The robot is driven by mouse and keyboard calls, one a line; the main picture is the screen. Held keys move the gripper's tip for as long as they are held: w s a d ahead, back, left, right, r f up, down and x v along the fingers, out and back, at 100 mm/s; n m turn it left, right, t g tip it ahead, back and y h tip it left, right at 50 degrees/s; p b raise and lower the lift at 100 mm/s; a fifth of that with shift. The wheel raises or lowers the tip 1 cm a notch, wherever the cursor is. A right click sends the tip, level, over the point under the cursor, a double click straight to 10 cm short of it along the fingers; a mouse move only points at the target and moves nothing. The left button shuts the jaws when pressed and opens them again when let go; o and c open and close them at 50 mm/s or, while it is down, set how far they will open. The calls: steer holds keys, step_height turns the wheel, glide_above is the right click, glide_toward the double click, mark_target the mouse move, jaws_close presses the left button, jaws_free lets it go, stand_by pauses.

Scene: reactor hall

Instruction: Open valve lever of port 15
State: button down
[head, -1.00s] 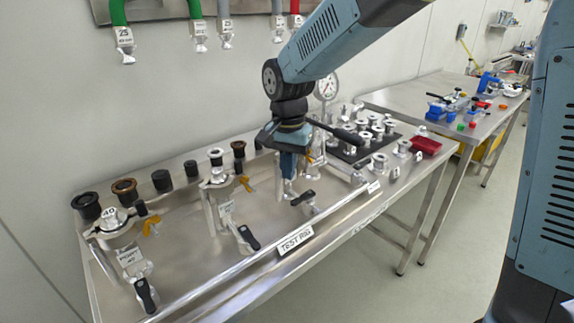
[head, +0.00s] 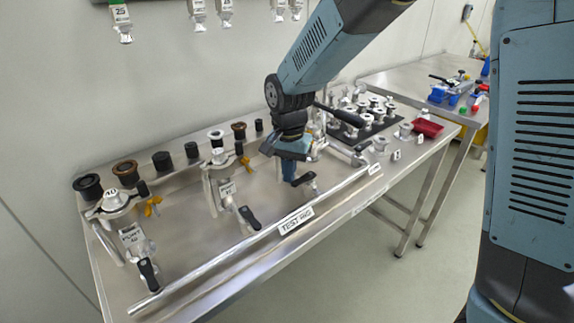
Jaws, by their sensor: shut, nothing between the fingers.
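The test rig has three black-handled valve levers in a row. The rightmost black lever (head: 304,180) is beside my gripper; its port label is hidden, so I cannot read whether it says 15. My gripper (head: 289,179) points down with its blue fingers shut and empty, just left of that lever's handle. I cannot tell whether they touch. The middle lever (head: 249,217) has a small label plate (head: 227,189) too small to read surely. The left lever (head: 148,273) belongs to the port marked 40 (head: 131,236).
A front rail with a TEST RIG sign (head: 295,220) runs along the bench. Black and brown caps (head: 125,172) line the back. A black tray of metal fittings (head: 350,133) and a red tray (head: 428,127) stand right. Hoses' metal ends (head: 121,22) hang above.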

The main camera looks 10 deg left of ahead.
mark_target(300, 183)
steer(key=shift+f, duration=0.35)
steer(key=shift+s+d, duration=0.3)
steer(key=shift+s, duration=0.2)
steer(key=shift+s+d, duration=0.3)
steer(key=shift+s, duration=0.2)
steer(key=shift+s+d, duration=0.3)
steer(key=shift+d, duration=0.2)
steer(key=shift+s+d, duration=0.3)
steer(key=shift+d, duration=0.2)
steer(key=shift+s+d, duration=0.2)
steer(key=shift+d, duration=0.65)
steer(key=shift+w+d, duration=0.15)
steer(key=shift+d, duration=0.9)
steer(key=shift+s+a+r, duration=0.1)
steer(key=shift+s+a, duration=0.1)
steer(key=shift+a, duration=0.45)
step_height(300, 183, up, 7)
